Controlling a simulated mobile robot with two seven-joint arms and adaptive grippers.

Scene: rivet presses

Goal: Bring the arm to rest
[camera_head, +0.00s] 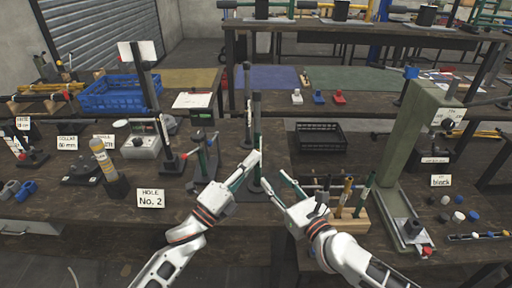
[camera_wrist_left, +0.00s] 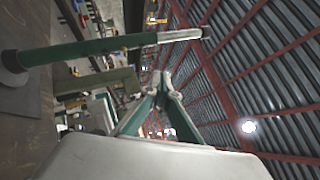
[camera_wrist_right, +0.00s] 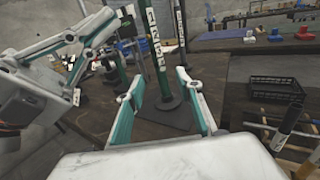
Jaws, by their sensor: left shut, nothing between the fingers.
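My left gripper (camera_head: 256,157) is raised over the front of the workbench (camera_head: 240,222), close to the dark upright posts near its middle. Its fingers meet at the tips in the left wrist view (camera_wrist_left: 160,78), with nothing between them. A green post with a grey end (camera_wrist_left: 110,46) crosses that view beside the fingers. My right gripper (camera_head: 275,179) is lower and just to the right, pointing toward the same posts. In the right wrist view its fingers (camera_wrist_right: 162,77) stand apart with an empty gap. The left gripper also shows at the left of that view.
A wooden holder with several tools (camera_head: 345,218) stands close to my right gripper. A tall green-grey press column (camera_head: 415,150) is at the right. A "HOLE No. 2" sign (camera_head: 151,198) stands left of my left gripper. A black crate (camera_head: 320,136) lies behind.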

